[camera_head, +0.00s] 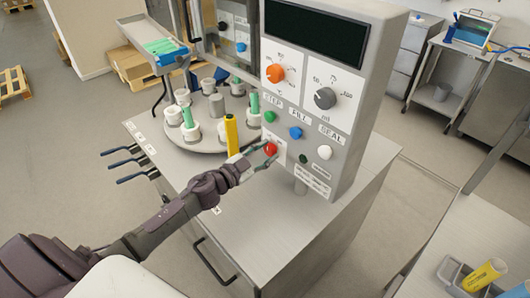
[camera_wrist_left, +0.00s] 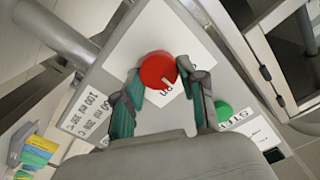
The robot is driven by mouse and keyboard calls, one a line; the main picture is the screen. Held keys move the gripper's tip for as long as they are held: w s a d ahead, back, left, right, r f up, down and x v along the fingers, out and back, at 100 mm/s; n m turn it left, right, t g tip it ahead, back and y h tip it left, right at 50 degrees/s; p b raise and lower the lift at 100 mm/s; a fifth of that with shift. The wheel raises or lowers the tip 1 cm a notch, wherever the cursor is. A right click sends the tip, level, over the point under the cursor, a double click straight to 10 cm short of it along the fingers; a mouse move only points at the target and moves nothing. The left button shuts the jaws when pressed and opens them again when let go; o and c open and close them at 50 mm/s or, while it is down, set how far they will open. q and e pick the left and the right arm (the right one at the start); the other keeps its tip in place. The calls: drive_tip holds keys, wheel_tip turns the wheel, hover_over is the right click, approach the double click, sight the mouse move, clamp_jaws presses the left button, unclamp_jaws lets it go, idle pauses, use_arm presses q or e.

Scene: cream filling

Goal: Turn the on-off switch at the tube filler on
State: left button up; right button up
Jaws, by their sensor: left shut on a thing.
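The tube filler's grey control panel (camera_head: 345,150) faces me in the head view. A round red knob (camera_head: 271,149), likely the on-off switch, is at its lower left. It shows large in the left wrist view (camera_wrist_left: 157,68), with a small white mark on its face. My left gripper (camera_head: 262,156) reaches it from the left. Its two fingers (camera_wrist_left: 160,78) are shut on the red knob, one on each side, and partly hide the label beside it. My right gripper is not in view.
A green button (camera_head: 270,117), blue button (camera_head: 296,133) and white button (camera_head: 325,152) are near the knob, with orange (camera_head: 275,73) and grey (camera_head: 325,97) dials above. A yellow tube (camera_head: 231,134) stands close behind my left gripper, by the turntable (camera_head: 207,138).

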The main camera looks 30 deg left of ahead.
use_arm(q)
drive_tip(key=m+b, duration=0.1)
drive_tip(key=m, duration=0.4)
drive_tip(key=shift+d+m, duration=0.1)
drive_tip(key=shift+m, duration=0.3)
idle(0.4)
drive_tip(key=o, duration=1.1)
